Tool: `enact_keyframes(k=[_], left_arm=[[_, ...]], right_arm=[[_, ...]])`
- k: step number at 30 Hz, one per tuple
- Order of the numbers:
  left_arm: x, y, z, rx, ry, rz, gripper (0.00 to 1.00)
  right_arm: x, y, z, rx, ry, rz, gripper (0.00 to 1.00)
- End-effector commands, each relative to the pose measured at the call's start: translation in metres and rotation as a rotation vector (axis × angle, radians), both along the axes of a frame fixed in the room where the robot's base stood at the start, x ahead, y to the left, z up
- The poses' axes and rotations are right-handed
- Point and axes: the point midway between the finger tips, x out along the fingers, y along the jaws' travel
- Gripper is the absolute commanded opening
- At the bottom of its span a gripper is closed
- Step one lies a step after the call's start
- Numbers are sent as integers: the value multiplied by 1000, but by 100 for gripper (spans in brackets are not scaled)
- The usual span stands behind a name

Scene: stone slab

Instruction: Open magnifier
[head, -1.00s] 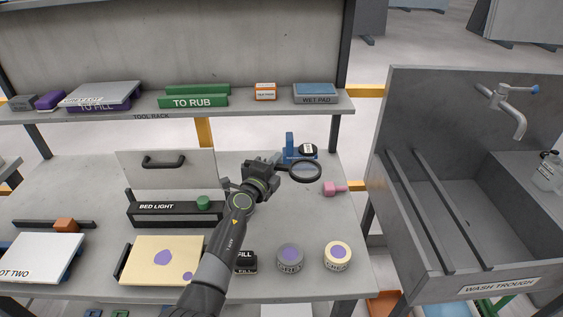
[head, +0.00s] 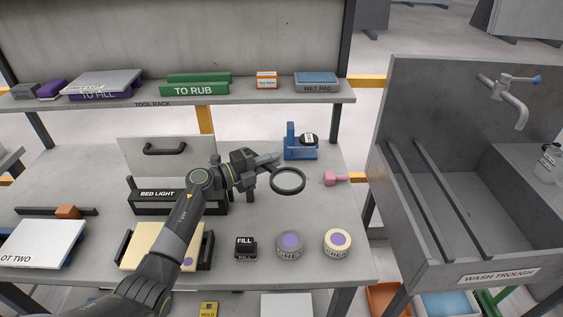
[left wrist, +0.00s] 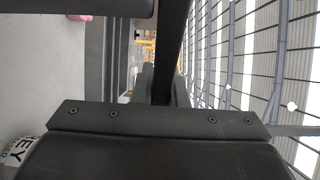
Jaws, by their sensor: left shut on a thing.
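The magnifier (head: 288,192) shows in the head view as a black ring with a clear middle, over the right part of the bench. My left gripper (head: 266,163) comes in from the left and is shut on the magnifier at the ring's upper left. The gripped part is mostly hidden by the jaws. A blue stand (head: 291,142) with a black round piece stands just behind the ring. The ring looks apart from it. In the left wrist view dark gripper parts fill much of the picture, and the magnifier cannot be made out. My right gripper is not in view.
A pink item (head: 330,178) lies right of the ring. A grey jar (head: 289,252), a cream jar (head: 337,251) and a black FILL block (head: 245,246) stand in front. The bed light box (head: 150,208) is at left. A tool rack (head: 240,101) spans behind.

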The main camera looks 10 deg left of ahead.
Motion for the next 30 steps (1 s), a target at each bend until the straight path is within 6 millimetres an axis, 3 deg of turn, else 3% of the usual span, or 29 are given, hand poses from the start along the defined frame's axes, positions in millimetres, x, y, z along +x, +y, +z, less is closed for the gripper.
enact_keyframes(k=[16,17,21,30], left_arm=[[-2,9,0,1,-1,-14,0],[-2,9,0,1,-1,-14,16],[-2,9,0,1,-1,-14,35],[-3,10,0,0,0,-14,35]], right_arm=[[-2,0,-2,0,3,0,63],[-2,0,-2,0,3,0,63],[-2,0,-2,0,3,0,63],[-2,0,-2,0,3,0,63]])
